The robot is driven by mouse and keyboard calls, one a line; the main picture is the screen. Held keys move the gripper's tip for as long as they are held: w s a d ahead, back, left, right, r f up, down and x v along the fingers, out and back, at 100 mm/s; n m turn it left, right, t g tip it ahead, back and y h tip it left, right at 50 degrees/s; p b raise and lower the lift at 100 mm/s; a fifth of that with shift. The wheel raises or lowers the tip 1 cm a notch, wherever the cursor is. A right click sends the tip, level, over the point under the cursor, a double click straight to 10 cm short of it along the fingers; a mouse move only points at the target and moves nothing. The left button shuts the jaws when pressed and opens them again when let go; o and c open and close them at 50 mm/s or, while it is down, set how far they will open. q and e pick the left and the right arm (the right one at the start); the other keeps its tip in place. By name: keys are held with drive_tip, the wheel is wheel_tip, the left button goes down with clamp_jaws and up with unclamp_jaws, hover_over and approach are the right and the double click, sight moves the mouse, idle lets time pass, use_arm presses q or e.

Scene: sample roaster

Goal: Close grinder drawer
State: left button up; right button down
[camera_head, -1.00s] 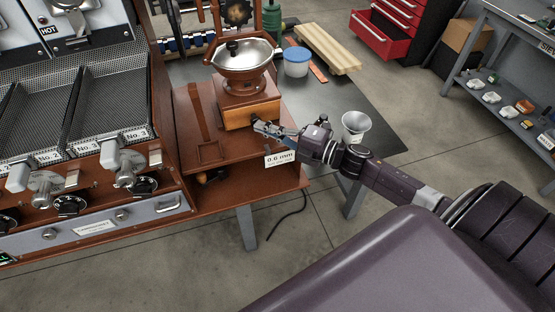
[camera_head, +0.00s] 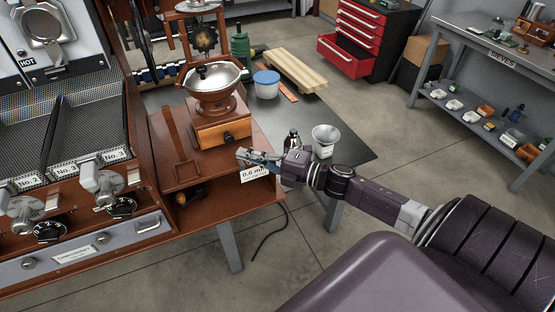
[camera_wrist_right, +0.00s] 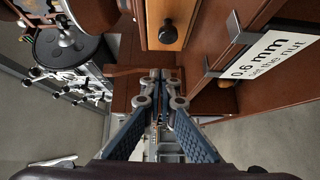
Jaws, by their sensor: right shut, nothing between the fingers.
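The coffee grinder (camera_head: 214,104) stands on the wooden stand, with a metal bowl on top and a wooden base. Its drawer front (camera_head: 211,136) is light wood with a dark knob (camera_head: 228,137); it looks about flush with the base, though a small gap would be hard to tell. The drawer front (camera_wrist_right: 153,30) and knob (camera_wrist_right: 168,34) also show in the right wrist view. My right gripper (camera_head: 241,153) is shut and empty, a little in front of and below the knob, apart from it. Its closed fingers show in the wrist view (camera_wrist_right: 161,80). My left gripper is out of view.
A "0.6 mm" label (camera_head: 256,174) is at the stand's edge beside my gripper. A blue-lidded tub (camera_head: 267,84) and wooden planks (camera_head: 295,72) lie behind.

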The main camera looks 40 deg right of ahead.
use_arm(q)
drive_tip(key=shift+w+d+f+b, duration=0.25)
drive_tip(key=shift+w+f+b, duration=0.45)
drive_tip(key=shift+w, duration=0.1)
use_arm(e)
drive_tip(key=v, duration=0.8)
drive_tip(key=shift+w+d+f, duration=0.15)
drive_tip(key=shift+d+f, duration=0.1)
drive_tip(key=shift+f, duration=0.05)
